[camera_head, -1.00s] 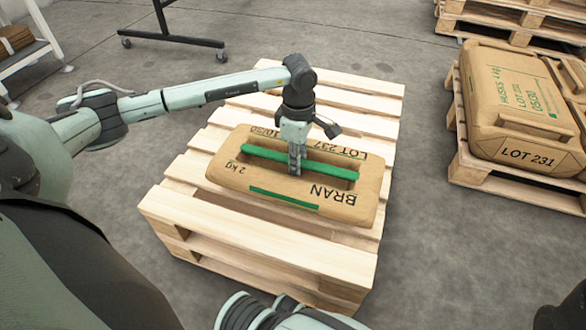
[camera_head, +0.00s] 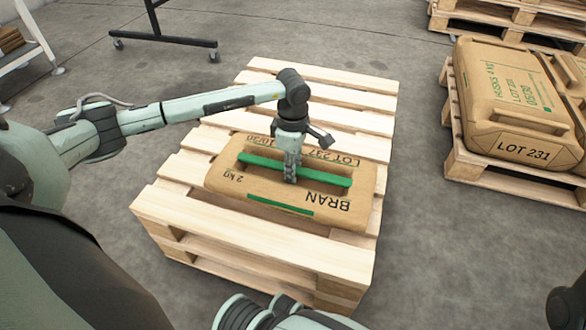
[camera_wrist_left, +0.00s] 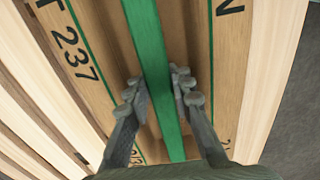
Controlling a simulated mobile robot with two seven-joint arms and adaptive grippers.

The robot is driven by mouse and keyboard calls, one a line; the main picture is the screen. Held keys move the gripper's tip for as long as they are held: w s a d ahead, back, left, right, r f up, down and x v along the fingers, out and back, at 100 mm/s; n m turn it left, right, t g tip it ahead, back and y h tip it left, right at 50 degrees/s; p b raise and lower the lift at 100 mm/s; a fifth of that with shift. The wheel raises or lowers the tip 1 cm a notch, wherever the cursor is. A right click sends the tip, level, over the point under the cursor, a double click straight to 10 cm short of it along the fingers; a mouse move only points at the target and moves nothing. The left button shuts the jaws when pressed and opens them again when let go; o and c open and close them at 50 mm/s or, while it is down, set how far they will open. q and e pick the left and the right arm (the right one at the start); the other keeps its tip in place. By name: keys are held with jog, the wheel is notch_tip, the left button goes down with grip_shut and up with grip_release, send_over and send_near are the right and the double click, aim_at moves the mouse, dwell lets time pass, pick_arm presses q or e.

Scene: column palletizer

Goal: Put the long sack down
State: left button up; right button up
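The long sack (camera_head: 335,207) is tan, printed BRAN, 2 kg and LOT 237. It lies flat over the wooden pallet (camera_head: 270,255), with a green handle strap (camera_head: 325,177) across its recessed top. It is on the slats or just above them; I cannot tell which. My left gripper (camera_head: 291,180) points straight down at the middle of the strap. In the left wrist view, its fingers (camera_wrist_left: 159,88) close on both sides of the green strap (camera_wrist_left: 150,40).
A second pallet (camera_head: 480,172) on the right bears a tan sack (camera_head: 505,105) printed HUSKS and LOT 231. More pallets (camera_head: 480,12) stand at the back right. A dark wheeled stand (camera_head: 170,38) is at the back left. Bare slats lie behind the long sack.

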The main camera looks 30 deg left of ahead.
pick_arm(q)
jog(key=o, duration=0.4)
jog(key=shift+r, duration=0.2)
